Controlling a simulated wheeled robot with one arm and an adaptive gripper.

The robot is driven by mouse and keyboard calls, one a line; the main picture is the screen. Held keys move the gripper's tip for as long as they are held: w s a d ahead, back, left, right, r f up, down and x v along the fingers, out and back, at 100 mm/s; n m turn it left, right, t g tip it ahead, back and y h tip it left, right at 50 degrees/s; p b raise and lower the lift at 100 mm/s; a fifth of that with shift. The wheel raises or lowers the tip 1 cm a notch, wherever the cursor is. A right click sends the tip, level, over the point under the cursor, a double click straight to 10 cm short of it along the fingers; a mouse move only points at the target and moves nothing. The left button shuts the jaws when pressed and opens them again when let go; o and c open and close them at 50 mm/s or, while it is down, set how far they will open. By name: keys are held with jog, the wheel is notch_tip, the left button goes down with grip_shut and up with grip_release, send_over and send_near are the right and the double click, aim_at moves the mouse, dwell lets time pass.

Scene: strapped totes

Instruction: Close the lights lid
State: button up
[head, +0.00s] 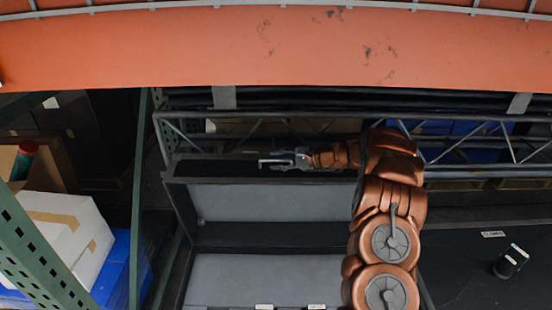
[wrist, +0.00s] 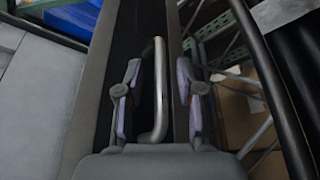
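The open lid (head: 174,168) stands raised behind a large tote, its grey inner panel facing me in the head view. Its dark frame also shows in the wrist view (wrist: 122,40). A pale metal bar handle (head: 264,162) is at the lid's top edge. In the wrist view the handle (wrist: 158,90) runs between the two fingers of my gripper (wrist: 158,95). The fingers are apart, with visible gaps on both sides of the bar. In the head view my gripper (head: 284,161) is at the lid's top edge. I cannot read the tote's labels.
A closed dark lid (head: 460,270) lies to the right with a small black device (head: 511,261) on it. A green rack post (head: 138,200) and a white box (head: 65,235) are at left. An orange beam (head: 280,45) crosses above, and a metal truss runs behind the lid.

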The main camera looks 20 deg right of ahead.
jog(key=shift+w+a+f, duration=0.1)
jog(key=shift+w+a, duration=0.2)
jog(key=shift+a, duration=0.05)
grip_shut()
dwell(0.6)
